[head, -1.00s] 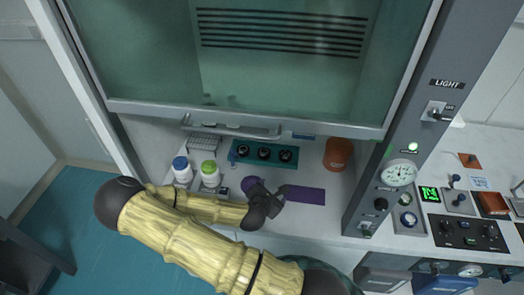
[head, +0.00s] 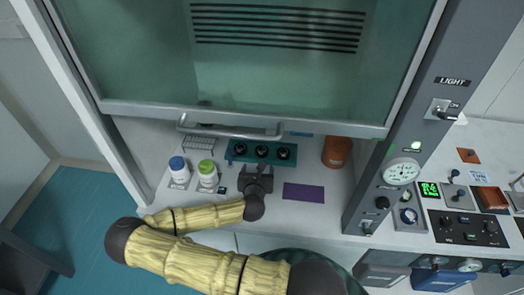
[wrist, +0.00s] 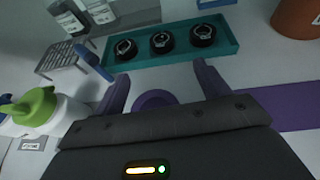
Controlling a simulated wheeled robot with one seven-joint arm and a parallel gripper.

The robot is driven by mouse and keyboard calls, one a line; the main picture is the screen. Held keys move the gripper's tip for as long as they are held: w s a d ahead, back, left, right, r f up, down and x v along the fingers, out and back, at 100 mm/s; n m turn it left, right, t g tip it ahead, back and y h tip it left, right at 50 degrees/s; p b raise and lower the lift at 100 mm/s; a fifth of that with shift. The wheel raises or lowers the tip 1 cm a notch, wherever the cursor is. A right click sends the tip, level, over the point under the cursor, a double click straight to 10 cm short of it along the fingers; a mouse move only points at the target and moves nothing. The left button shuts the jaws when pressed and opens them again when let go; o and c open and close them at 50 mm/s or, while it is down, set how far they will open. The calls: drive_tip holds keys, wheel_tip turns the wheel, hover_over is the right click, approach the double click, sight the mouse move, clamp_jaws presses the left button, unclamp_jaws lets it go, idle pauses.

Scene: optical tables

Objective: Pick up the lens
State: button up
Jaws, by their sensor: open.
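Three black ring-shaped pieces that look like mounted lenses stand in a row in a teal tray (head: 232,158): a left one (head: 242,150), a middle one (head: 262,152) and a right one (head: 283,154). They also show in the wrist view as the left lens (wrist: 125,48), middle lens (wrist: 161,42) and right lens (wrist: 203,35). I cannot tell which is meant. My gripper (head: 258,166) is just in front of the tray. In the wrist view its two purple fingers (wrist: 161,72) are spread and empty, pointing towards the tray, apart from the lenses.
A purple disc (wrist: 153,98) lies below and between my fingers, with a purple mat (head: 303,193) to the right. A green-capped bottle (head: 207,175), a blue-capped bottle (head: 179,172) and a wire rack (head: 199,144) are left. An orange pot (head: 336,152) stands right. The raised sash hangs above.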

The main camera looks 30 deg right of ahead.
drive_tip(key=p, duration=0.2)
approach(262, 151)
drive_tip(key=x, duration=0.4)
drive_tip(key=shift+w+a, duration=0.1)
drive_tip(key=shift+a, duration=0.15)
drive_tip(key=shift+w+d+p, duration=0.4)
drive_tip(key=shift+w+p, duration=0.05)
drive_tip(key=shift+p, duration=0.15)
drive_tip(key=shift+p+x, duration=0.75)
drive_tip(key=shift+x, duration=1.35)
drive_tip(key=shift+s+f, duration=0.15)
drive_tip(key=c, duration=1.1)
